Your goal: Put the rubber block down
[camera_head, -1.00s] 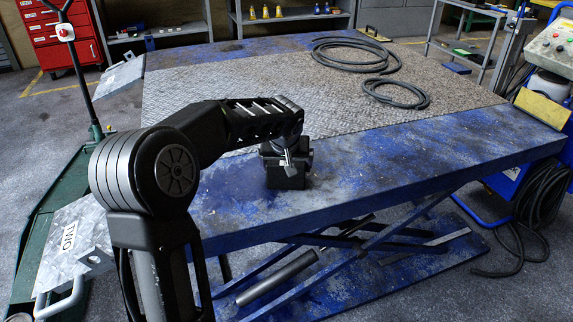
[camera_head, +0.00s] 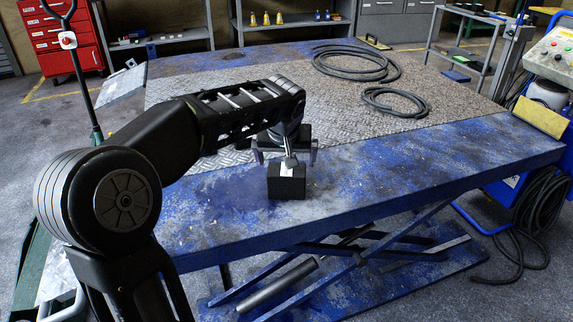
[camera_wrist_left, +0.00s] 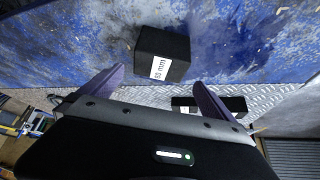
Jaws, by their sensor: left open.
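The rubber block (camera_head: 286,184) is black and stands on the blue front border of the lift table (camera_head: 420,158). In the left wrist view the block (camera_wrist_left: 162,44) shows a white label reading "80 mm". My left gripper (camera_head: 286,158) is open, just above and behind the block in the head view. In the left wrist view its two fingers (camera_wrist_left: 158,78) are spread wide, with the block beyond the tips and clear of them. My right gripper is in neither view.
A second dark block (camera_wrist_left: 209,105) with a label shows on the tread plate in the left wrist view. Coiled black hoses (camera_head: 395,100) lie on the plate. A control cabinet (camera_head: 552,60) stands at the right. The blue border right of the block is clear.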

